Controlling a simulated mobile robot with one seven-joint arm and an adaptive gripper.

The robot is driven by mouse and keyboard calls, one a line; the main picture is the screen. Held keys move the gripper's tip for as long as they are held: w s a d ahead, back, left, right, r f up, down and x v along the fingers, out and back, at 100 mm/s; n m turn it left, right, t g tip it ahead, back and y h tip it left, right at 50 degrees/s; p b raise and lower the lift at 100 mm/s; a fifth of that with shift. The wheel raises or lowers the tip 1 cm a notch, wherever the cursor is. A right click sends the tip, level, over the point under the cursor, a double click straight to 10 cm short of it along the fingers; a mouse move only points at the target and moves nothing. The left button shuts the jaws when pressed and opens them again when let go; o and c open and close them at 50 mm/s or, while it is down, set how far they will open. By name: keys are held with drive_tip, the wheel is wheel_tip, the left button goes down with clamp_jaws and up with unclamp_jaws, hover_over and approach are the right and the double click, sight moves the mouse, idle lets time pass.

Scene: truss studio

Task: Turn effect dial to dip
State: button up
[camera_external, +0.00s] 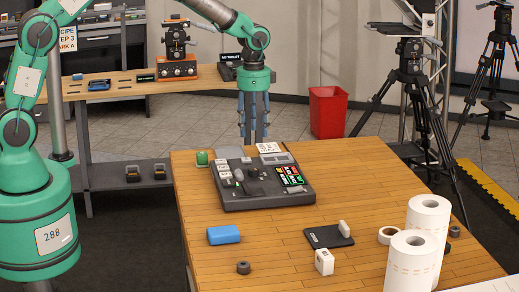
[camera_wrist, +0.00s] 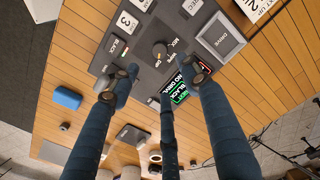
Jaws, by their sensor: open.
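A dark grey control console (camera_external: 265,201) lies on the wooden table. In the wrist view, the effect dial (camera_wrist: 159,49) is a small dark round knob with a yellowish mark on the console (camera_wrist: 145,83). Small white lettering, including MIX (camera_wrist: 172,42), stands around it. The lettering at the mark is too small to read surely. My gripper (camera_external: 254,138) points down above the console's far side, apart from it. In the wrist view, its blue-grey fingers (camera_wrist: 163,85) are spread and empty, and the dial shows between and beyond the tips.
On the console are lit green and red buttons (camera_external: 290,175). A blue block (camera_external: 223,235), a black pad (camera_external: 328,237), a white box (camera_external: 324,262) and white rolls (camera_external: 411,262) stand nearer the camera.

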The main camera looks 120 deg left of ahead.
sight(254, 168)
drive_tip(key=shift+r+n, duration=0.3)
drive_tip(key=shift+n, duration=1.1)
drive_tip(key=shift+f, duration=0.1)
wheel_tip(254, 168, down, 14)
drive_tip(key=shift+r, duration=0.2)
drive_tip(key=c, duration=1.2)
